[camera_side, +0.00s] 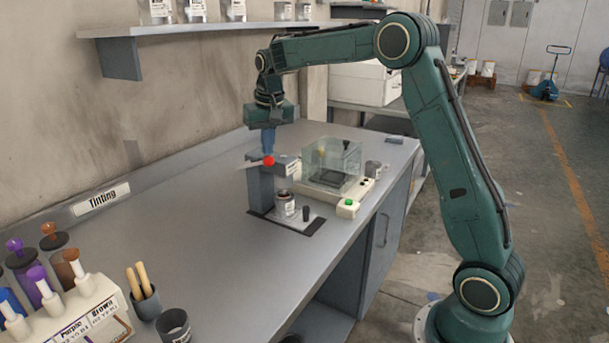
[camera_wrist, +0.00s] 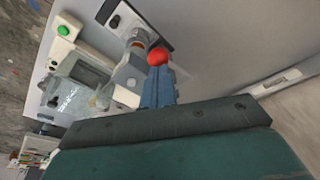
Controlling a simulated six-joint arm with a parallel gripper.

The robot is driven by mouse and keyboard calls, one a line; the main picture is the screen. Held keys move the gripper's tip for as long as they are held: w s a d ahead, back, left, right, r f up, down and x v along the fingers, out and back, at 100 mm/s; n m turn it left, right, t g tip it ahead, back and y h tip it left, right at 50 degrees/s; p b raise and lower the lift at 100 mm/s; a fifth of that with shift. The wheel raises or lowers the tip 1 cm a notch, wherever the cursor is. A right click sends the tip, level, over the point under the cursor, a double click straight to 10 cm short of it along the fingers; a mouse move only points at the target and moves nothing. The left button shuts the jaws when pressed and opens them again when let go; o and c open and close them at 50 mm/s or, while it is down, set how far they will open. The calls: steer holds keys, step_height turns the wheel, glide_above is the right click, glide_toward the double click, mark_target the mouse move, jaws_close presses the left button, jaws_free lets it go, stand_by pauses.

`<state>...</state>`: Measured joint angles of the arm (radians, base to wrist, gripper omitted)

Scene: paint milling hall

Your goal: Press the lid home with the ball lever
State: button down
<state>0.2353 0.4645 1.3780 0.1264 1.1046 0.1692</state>
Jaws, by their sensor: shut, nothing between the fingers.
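My gripper (camera_side: 268,146) is shut and empty, its blue fingers pointing down just above the red ball (camera_side: 268,160) of the lever. In the wrist view the red ball (camera_wrist: 158,57) is at the tips of my gripper (camera_wrist: 158,72); whether they touch it I cannot tell. The lever belongs to a grey press (camera_side: 262,188) with an upright column and a head reaching to the right. A small can (camera_side: 285,204) with a label stands on the press's base, under the head. It also shows in the wrist view (camera_wrist: 139,38). The lid's seating cannot be made out.
A balance with a clear glass box (camera_side: 332,163) stands right behind the press. A small box with a green button (camera_side: 348,208) is at the bench's right edge. Coloured bottles in a rack (camera_side: 85,310) stand front left. The bench (camera_side: 215,250) in front of the press is clear.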

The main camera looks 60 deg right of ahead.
mark_target(269, 157)
steer(key=shift+f, duration=0.25)
steer(key=shift+f, duration=2.75)
steer(key=shift+r, duration=0.1)
steer(key=shift+r, duration=3.5)
